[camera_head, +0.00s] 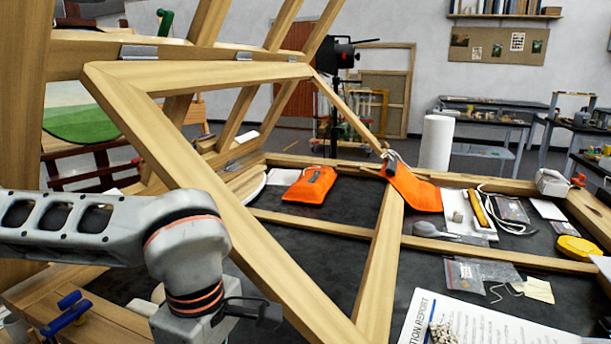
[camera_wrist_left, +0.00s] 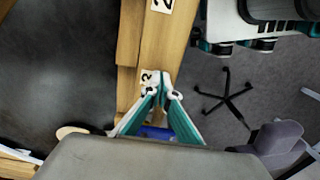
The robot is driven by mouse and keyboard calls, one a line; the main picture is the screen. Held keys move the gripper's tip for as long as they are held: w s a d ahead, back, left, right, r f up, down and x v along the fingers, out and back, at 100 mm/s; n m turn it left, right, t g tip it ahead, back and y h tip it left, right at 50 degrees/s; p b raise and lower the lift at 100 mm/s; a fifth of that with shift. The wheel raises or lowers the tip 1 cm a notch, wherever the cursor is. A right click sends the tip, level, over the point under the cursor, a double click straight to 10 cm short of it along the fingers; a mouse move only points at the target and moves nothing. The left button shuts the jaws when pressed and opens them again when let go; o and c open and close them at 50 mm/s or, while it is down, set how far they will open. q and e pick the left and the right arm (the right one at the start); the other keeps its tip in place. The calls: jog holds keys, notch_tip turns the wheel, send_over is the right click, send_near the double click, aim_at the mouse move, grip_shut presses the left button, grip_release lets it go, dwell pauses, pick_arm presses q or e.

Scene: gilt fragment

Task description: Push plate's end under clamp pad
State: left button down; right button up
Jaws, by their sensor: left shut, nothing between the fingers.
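My left gripper (camera_wrist_left: 163,92) is shut and empty in the left wrist view; its teal fingers meet at their pale tips over a wooden beam with number labels (camera_wrist_left: 153,78). I cannot tell whether the tips touch the beam. In the head view my left arm comes in at the lower left and the fingers cannot be made out. A blue clamp-like tool (camera_head: 68,312) sits on the wooden frame at the lower left. A blue patch (camera_wrist_left: 155,132) shows behind the fingers in the wrist view. I cannot clearly identify the plate or clamp pad. My right gripper is not in view.
A tilted wooden frame (camera_head: 245,235) rises across the dark bench top, close to my left arm. Orange pouches (camera_head: 309,184), a printed report (camera_head: 470,322) and a yellow tape measure (camera_head: 577,248) lie on the bench. An office chair (camera_wrist_left: 280,145) stands on the floor.

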pick_arm(q)
jog(key=shift+w+a, duration=0.25)
jog(key=shift+a, duration=0.25)
jog(key=shift+w+a, duration=0.25)
jog(key=shift+a, duration=0.2)
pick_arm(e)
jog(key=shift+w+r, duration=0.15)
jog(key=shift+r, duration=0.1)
pick_arm(q)
jog(key=shift+s+d+r, duration=0.1)
jog(key=shift+s+d, duration=0.1)
jog(key=shift+d, duration=0.15)
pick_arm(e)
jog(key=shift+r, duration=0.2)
pick_arm(q)
jog(key=shift+r+p, duration=1.65)
jog(key=shift+r, duration=0.7)
notch_tip(320, 180, up, 4)
jog(key=p, duration=0.2)
jog(key=shift+r+p, duration=0.1)
jog(key=shift+p, duration=0.25)
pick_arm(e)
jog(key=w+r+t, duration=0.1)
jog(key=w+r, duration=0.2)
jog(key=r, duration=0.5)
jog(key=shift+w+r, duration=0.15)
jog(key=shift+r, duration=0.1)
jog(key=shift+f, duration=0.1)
